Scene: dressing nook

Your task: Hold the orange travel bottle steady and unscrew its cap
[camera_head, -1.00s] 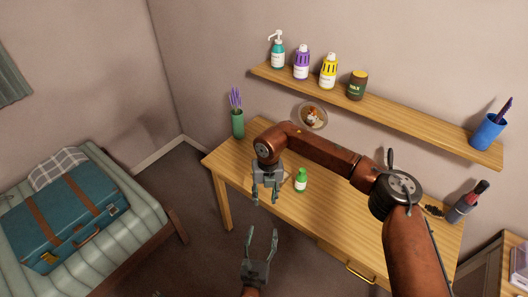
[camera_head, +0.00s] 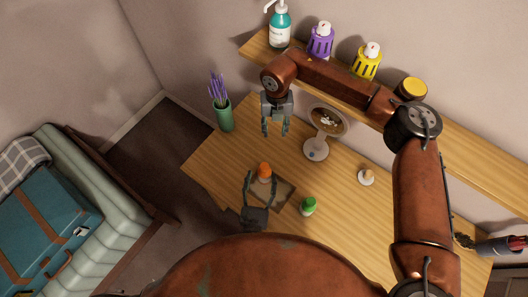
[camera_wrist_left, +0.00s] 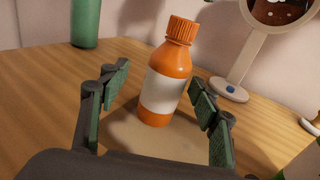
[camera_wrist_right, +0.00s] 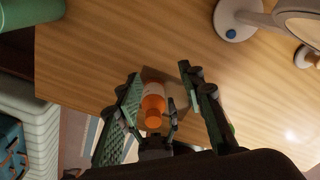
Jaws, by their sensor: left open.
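The orange travel bottle (camera_head: 264,168) stands on the desk, with its ribbed orange cap (camera_wrist_left: 182,29) on and a white label around its body. My left gripper (camera_head: 262,181) is open at desk height. In the left wrist view its fingers (camera_wrist_left: 162,100) stand on either side of the bottle, with gaps showing. My right gripper (camera_head: 275,134) is open and empty, above the desk behind the bottle. In the right wrist view the bottle (camera_wrist_right: 153,92) is seen from above between the spread right fingers (camera_wrist_right: 160,88), well below them.
A round mirror (camera_head: 316,150) stands behind and right of the bottle. A green-capped bottle (camera_head: 308,207) and a small pale item (camera_head: 366,177) are to the right. A green vase (camera_head: 224,119) stands at the back left. A shelf with several bottles (camera_head: 460,138) runs above.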

